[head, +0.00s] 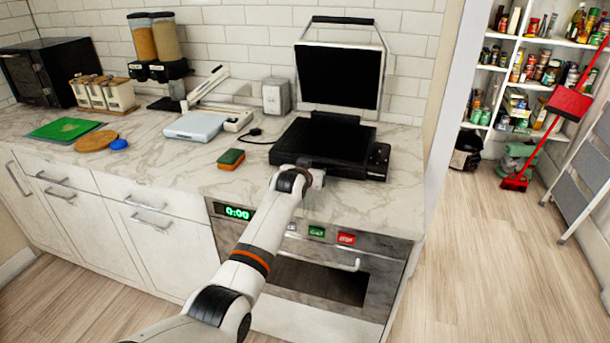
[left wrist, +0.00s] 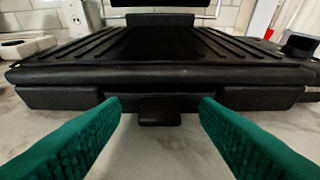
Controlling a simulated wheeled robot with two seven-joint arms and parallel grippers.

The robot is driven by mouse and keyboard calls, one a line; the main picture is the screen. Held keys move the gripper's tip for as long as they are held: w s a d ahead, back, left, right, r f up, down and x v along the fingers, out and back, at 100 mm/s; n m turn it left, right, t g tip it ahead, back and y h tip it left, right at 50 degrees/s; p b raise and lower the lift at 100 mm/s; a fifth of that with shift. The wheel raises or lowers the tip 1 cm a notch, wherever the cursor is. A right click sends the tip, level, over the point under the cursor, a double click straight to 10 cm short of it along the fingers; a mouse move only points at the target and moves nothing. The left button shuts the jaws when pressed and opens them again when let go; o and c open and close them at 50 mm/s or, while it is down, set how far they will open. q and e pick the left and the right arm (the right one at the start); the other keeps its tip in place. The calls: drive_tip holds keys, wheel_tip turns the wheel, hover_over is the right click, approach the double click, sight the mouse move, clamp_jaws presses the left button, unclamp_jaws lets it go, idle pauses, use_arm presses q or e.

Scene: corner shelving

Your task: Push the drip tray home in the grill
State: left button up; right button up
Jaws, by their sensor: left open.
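The black grill (head: 325,148) stands on the marble counter with its lid (head: 340,78) raised. Its ridged plate (left wrist: 160,45) fills the upper part of the left wrist view. The drip tray (left wrist: 160,104) shows as a black front with a small tab at the lower middle of the grill's front; how far it sticks out I cannot tell. My left gripper (left wrist: 160,102) is open, with its green fingers apart on either side of the tab and nothing visible between them. In the head view my left gripper (head: 315,178) is at the grill's front edge, its fingers hardly visible. My right gripper is out of view.
A green and orange sponge (head: 231,159) lies left of the grill. Behind it are a white scale (head: 195,126) and a grey box (head: 276,96). The oven (head: 310,265) is below the counter. Counter between sponge and grill is mostly clear, apart from a dark cable.

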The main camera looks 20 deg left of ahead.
use_arm(q)
drive_tip(key=v, duration=1.1)
drive_tip(key=shift+s+r+p, duration=0.1)
drive_tip(key=shift+s+p, duration=0.2)
drive_tip(key=shift+p, duration=0.05)
